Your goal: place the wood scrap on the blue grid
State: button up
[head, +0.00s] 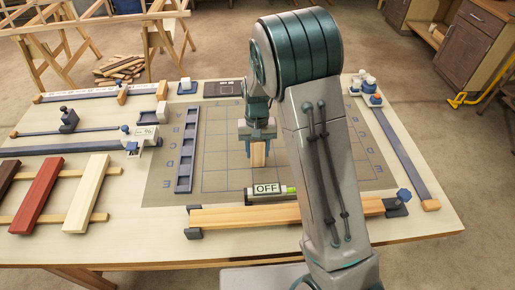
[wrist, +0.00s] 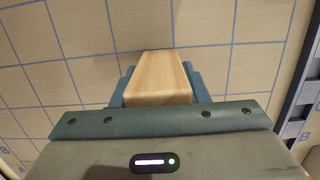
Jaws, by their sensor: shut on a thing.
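The wood scrap is a small pale block (head: 258,154) held upright between the fingers of my gripper (head: 258,140). In the wrist view the scrap (wrist: 158,80) shows between the two blue-green fingers, which are shut on it. The blue grid (head: 213,150) is a mat of thin blue lines on a tan board on the table. The scrap is over the middle of the grid in the head view. I cannot tell whether its lower end touches the mat. Part of the grid's right side is hidden behind my arm.
A dark slotted tray (head: 184,150) lies along the grid's left side. An "OFF" labelled device (head: 266,189) and a long clamped lath (head: 240,216) lie in front. Coloured boards (head: 88,192) lie at left. A dark rail (head: 400,150) runs down the right.

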jog(key=o, duration=1)
jog(key=shift+f, duration=0.15)
jog(key=r, duration=0.4)
jog(key=w+r, duration=0.1)
jog(key=r, duration=0.7)
jog(key=shift+w+b, duration=0.4)
jog(key=shift+s+d+r, duration=0.1)
jog(key=shift+r, duration=0.2)
jog(key=s+d+r+t, duration=0.2)
jog(key=s+d, duration=0.3)
jog(key=s, duration=0.6)
jog(key=s+d+r+t, duration=0.3)
jog(key=s+d, duration=0.2)
jog(key=s, duration=0.7)
jog(key=shift+s+r, duration=0.2)
jog(key=shift+s, duration=0.1)
